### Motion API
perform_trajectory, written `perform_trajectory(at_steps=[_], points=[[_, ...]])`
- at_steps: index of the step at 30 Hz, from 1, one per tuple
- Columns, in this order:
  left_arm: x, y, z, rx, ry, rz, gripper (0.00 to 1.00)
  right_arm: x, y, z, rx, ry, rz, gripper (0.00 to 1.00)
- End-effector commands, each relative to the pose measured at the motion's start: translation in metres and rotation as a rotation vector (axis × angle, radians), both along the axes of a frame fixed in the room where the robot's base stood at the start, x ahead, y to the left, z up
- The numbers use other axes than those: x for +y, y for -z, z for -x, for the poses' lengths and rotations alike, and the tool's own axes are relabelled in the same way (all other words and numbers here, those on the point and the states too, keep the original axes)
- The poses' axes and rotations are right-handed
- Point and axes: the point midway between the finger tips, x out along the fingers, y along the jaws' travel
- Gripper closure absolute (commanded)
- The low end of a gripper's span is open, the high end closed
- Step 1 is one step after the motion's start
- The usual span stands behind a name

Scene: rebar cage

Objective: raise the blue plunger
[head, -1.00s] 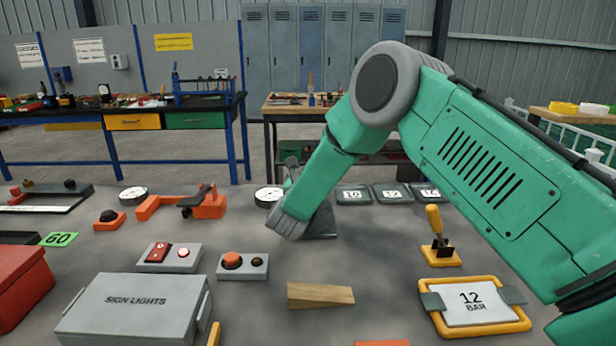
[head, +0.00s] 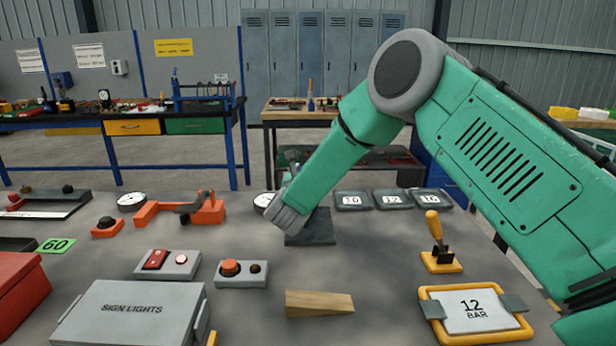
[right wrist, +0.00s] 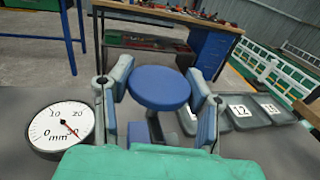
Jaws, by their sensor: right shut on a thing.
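The blue plunger shows in the right wrist view as a round blue knob (right wrist: 160,88) on a blue stem. My right gripper (right wrist: 160,78) has its two fingers closed around the knob, one on each side. In the head view my green right arm and wrist hide the plunger, and only a little of the gripper shows above the wrist. A dark base plate (head: 311,229) lies under the wrist. A round white dial gauge marked mm (right wrist: 62,130) stands left of the gripper. It is partly hidden in the head view (head: 263,200). My left gripper is out of view.
Several numbered grey plates (head: 353,200) lie right of the wrist. A yellow-handled lever (head: 435,232), a 12 BAR board (head: 472,309), a wooden wedge (head: 319,303), a button box (head: 241,274) and a SIGN LIGHTS box (head: 132,312) stand nearer. Bare bench lies between them.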

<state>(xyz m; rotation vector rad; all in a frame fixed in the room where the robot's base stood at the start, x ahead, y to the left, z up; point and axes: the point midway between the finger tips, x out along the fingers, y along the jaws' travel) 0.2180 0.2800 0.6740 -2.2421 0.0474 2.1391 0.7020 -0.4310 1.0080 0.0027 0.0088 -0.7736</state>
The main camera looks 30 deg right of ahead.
Motion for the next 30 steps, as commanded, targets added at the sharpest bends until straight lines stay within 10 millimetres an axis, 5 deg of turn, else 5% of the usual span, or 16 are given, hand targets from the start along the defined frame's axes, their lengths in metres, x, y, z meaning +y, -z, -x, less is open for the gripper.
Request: perform_trajectory(at_steps=[1, 3, 16, 30], points=[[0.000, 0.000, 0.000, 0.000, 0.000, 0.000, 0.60, -0.001, -0.006, -0.001, -0.011, 0.002, 0.007, 0.52], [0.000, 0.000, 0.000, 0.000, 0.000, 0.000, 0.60, 0.000, -0.007, -0.001, -0.011, 0.002, 0.007, 0.32], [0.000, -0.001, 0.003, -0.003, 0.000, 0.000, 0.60, 0.007, -0.002, 0.006, -0.004, 0.000, 0.003, 0.32], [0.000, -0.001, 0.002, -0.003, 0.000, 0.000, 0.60, 0.071, -0.003, 0.070, -0.006, -0.001, 0.004, 0.32]])
